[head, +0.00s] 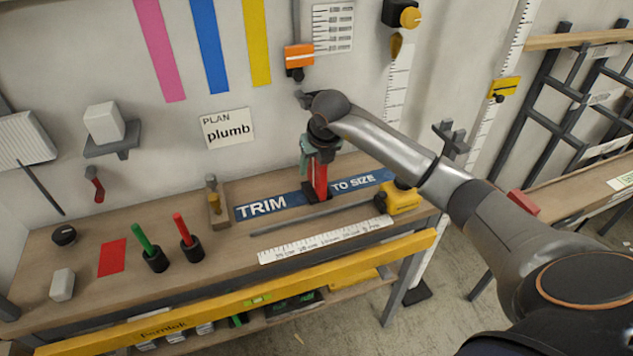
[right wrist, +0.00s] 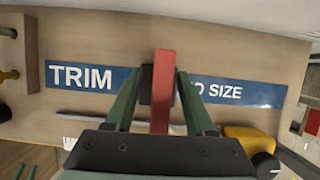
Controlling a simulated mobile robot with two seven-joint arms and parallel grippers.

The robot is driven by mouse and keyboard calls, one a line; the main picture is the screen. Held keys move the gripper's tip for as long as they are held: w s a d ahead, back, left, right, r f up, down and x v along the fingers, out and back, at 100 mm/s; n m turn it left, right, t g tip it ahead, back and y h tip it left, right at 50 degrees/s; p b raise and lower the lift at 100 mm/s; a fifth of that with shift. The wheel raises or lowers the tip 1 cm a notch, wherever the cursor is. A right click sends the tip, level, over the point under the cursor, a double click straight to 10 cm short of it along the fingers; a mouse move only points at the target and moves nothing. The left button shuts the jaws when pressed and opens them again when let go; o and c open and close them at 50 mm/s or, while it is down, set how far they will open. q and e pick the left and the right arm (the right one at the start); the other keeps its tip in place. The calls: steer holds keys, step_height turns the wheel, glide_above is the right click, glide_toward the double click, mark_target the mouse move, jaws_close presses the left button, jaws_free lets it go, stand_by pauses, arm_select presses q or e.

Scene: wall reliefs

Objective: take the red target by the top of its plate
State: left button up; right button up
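The red target (head: 321,182) is an upright red plate on a dark foot, standing on the workbench over the blue "TRIM TO SIZE" strip. My right gripper (head: 319,158) is above it, pointing down, with its green fingers at the top of the plate. In the right wrist view the red plate (right wrist: 162,90) runs between the two fingers of my right gripper (right wrist: 159,75). The fingers are apart, with a narrow gap showing on each side of the plate. The gripper hides part of the plate's top in the head view. My left gripper is not in view.
On the workbench (head: 215,265) a white ruler (head: 325,240), a grey rod (head: 315,218) and a yellow tool (head: 398,198) lie near the target. Green and red markers (head: 187,240) stand in dark cups to the left. The wall is close behind.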

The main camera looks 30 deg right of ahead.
jaws_close()
steer(key=shift+r, duration=0.1)
stand_by(1.2)
